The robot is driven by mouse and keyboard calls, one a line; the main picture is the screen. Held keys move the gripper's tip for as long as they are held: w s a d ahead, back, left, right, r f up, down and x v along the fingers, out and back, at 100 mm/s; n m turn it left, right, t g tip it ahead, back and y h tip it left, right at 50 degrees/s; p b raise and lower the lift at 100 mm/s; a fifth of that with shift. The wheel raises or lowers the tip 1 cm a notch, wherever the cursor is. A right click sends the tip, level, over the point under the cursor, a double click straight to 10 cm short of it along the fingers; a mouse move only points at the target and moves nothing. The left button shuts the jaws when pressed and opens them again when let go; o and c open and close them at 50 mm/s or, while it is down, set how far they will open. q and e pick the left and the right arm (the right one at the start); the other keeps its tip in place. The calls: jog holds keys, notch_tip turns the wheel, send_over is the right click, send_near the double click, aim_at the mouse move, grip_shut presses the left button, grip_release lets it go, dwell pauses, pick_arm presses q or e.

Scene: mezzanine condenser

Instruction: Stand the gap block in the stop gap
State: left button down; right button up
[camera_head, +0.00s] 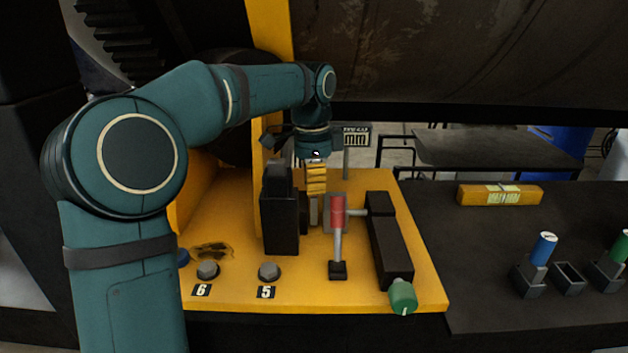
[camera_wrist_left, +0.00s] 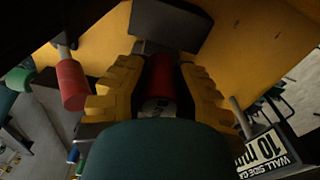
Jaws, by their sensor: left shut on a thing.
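The gap block, red with a pale marked end (camera_wrist_left: 160,88), is between the yellow fingers of my left gripper (camera_wrist_left: 158,85) in the left wrist view. In the head view this gripper (camera_head: 316,180) points down over the yellow bench, its fingers shut and hiding most of the block. A narrow grey piece (camera_head: 313,212) shows just below the fingertips, between a tall black stop (camera_head: 280,222) and a grey plate near the red-handled lever (camera_head: 338,212). I cannot tell whether it is seated. A sign (camera_wrist_left: 265,150) reads "WALL SIDE GAP 10 mm". My right gripper is not in view.
A black housing with a green knob (camera_head: 403,296) stands right of the lever. Grey buttons (camera_head: 269,271) sit at the front. On the dark bench are a blue-topped block (camera_head: 543,248), an empty holder (camera_head: 568,278), a green-topped block (camera_head: 621,246) and a yellow bar (camera_head: 500,194).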

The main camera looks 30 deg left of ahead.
pick_arm(q)
jog(key=shift+f+b, duration=0.3)
jog(key=shift+f, duration=0.15)
dwell(0.4)
jog(key=c, duration=0.9)
grip_release()
jog(key=shift+o, duration=0.2)
notch_tip(320, 180, up, 12)
jog(key=shift+s+a+r, duration=0.1)
jog(key=shift+s, duration=0.05)
